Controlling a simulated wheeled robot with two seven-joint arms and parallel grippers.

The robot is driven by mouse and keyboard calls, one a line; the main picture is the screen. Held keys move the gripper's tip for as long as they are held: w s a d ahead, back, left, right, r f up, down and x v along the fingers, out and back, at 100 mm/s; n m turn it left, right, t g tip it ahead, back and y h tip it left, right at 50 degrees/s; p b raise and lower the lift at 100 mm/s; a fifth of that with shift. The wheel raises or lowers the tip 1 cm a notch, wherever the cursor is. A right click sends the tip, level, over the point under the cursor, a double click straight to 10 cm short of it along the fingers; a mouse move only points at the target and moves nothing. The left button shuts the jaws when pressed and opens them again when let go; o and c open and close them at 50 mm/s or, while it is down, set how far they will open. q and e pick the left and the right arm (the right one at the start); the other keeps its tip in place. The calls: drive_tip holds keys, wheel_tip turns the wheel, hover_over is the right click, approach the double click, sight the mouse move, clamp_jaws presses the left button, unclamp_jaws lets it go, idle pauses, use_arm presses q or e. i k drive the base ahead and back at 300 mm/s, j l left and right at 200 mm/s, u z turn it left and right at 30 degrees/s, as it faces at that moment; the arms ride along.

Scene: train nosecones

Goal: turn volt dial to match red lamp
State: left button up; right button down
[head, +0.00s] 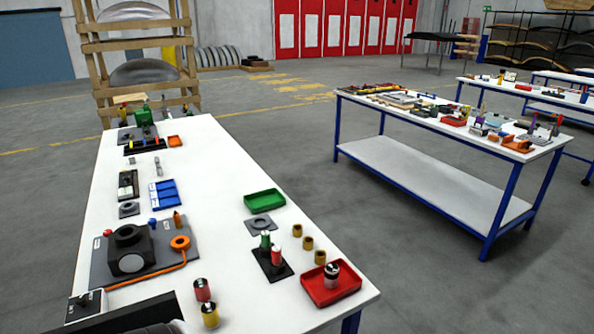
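A small grey box with a black top (86,304) sits at the near left edge of the white table and may carry the volt dial; its markings are too small to read. A black block with a round grey face (130,250) stands on a grey plate beside an orange ring. A tiny red spot (108,232) shows at that plate's back left; I cannot tell whether it is the red lamp. Neither gripper shows in the head view.
The white table (215,190) also bears a green tray (264,203), a red tray (318,297) holding a dark cylinder, brass cups (308,243), a blue tray (163,193) and upright red and yellow cylinders (203,290). A second cluttered table (440,115) stands to the right across open floor.

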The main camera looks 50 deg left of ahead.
sight(80, 299)
drive_tip(key=u, duration=3.2)
